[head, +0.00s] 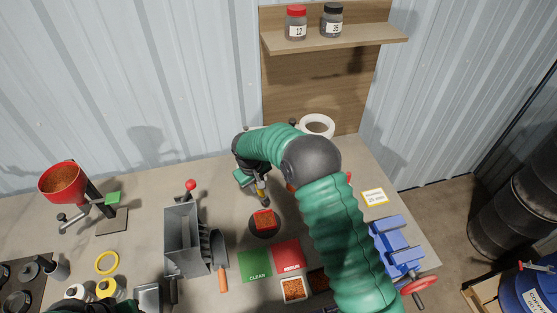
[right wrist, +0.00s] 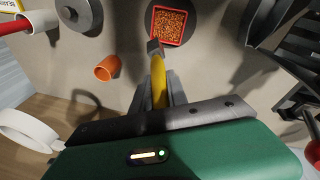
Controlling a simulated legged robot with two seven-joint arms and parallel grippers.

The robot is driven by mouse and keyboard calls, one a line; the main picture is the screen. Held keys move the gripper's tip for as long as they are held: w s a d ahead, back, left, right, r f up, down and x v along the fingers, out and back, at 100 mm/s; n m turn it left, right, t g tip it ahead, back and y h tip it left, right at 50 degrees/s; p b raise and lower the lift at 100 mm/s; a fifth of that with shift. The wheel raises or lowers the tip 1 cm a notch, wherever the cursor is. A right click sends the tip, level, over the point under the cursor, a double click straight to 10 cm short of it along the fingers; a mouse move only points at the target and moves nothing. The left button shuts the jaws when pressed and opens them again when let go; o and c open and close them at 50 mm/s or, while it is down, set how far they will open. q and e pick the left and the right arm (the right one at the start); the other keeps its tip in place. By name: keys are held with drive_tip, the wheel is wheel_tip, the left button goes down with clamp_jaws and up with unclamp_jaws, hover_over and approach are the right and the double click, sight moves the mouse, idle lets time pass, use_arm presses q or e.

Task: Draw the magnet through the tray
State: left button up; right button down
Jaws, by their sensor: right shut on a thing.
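A small red square tray (head: 264,219) full of copper-coloured granules sits on a dark round pad (head: 254,232). The tray shows at the top of the right wrist view (right wrist: 168,25). My right gripper (head: 256,186) is shut on the yellow handle of the magnet (right wrist: 158,82), which points down with a dark block at its tip (right wrist: 154,47). The tip is at the tray's near edge in the wrist view; I cannot tell whether it touches the granules. My left gripper is not in view.
Green CLEAN (head: 254,266) and red RERUN (head: 287,253) mats lie in front of the tray. A pale tray of granules (head: 293,289) is at the front. A grey chute (head: 183,240) and scoop (head: 219,250) stand left, a blue vise (head: 396,246) right. An orange cup (right wrist: 108,68) is near the magnet.

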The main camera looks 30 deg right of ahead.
wheel_tip(320, 180, down, 6)
drive_tip(key=s+a+n+b, duration=0.1)
drive_tip(key=a+b, duration=0.1)
drive_tip(key=b, duration=0.2)
drive_tip(key=shift+s+a, duration=0.25)
drive_tip(key=shift+f, duration=0.25)
idle(0.3)
drive_tip(key=shift+f+b, duration=0.45)
drive_tip(key=shift+f, duration=0.05)
